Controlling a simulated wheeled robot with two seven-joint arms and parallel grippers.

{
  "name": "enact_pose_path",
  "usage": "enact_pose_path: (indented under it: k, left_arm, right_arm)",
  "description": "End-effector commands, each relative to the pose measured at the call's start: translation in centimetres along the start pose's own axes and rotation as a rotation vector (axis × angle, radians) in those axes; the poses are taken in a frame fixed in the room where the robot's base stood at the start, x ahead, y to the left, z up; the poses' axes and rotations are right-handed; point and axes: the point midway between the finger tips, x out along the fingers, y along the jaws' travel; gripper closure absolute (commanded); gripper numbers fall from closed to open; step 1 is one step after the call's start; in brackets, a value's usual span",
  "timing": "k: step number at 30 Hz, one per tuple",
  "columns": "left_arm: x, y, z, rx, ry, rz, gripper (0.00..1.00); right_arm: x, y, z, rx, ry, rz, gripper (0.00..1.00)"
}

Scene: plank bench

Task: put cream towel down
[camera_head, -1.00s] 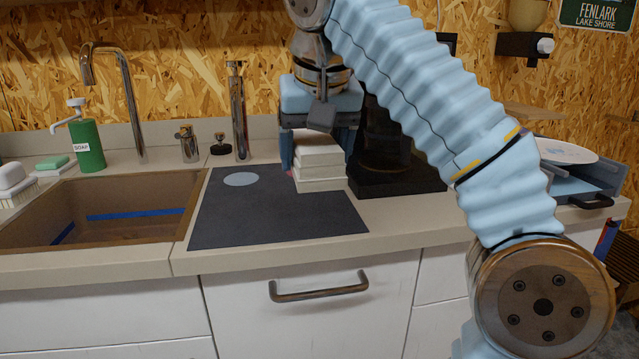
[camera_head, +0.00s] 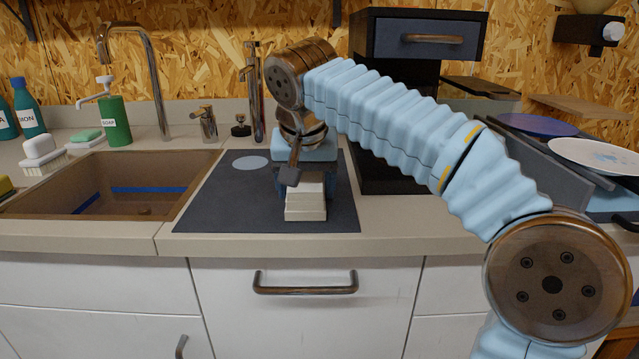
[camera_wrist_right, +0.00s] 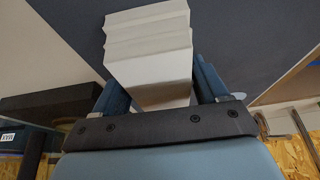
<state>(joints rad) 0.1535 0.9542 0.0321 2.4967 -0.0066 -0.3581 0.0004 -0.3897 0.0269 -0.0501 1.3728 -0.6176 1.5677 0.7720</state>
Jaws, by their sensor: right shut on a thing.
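The cream towel (camera_head: 306,205) is a folded, layered stack. It is over the right part of the dark grey mat (camera_head: 210,205), near the mat's front. My right gripper (camera_head: 304,180) is around it from behind. In the right wrist view the towel (camera_wrist_right: 150,45) sits between the two blue fingers of the right gripper (camera_wrist_right: 155,90), which are shut on it. The towel looks low over the mat; I cannot tell if it touches. My left gripper is not in view.
The sink (camera_head: 110,185) is left of the mat. A dish rack with plates (camera_head: 600,155) is at the far right. A green soap bottle (camera_head: 114,122) and taps line the back. The mat's left part is free.

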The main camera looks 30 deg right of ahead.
Motion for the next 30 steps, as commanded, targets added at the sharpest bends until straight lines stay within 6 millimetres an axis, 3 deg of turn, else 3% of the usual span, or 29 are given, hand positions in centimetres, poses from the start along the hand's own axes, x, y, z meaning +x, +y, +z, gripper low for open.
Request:
enact_pose_path:
  k: [9,10,14,25,30]
  left_arm:
    - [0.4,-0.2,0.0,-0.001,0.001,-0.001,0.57]
    - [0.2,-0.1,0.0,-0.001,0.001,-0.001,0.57]
    - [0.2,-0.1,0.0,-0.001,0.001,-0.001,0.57]
    - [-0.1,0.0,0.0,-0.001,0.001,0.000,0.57]
    - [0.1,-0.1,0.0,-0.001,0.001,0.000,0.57]
  right_arm:
    - [0.4,0.1,0.2,0.001,0.001,0.000,0.51]
    - [0.2,0.1,0.1,0.001,0.001,0.000,0.22]
    - [0.2,0.1,0.1,0.001,0.001,0.000,0.02]
    - [-0.4,0.1,-0.1,0.001,0.001,-0.001,0.01]
    - [-3.3,0.0,-0.1,0.002,0.004,-0.003,0.01]
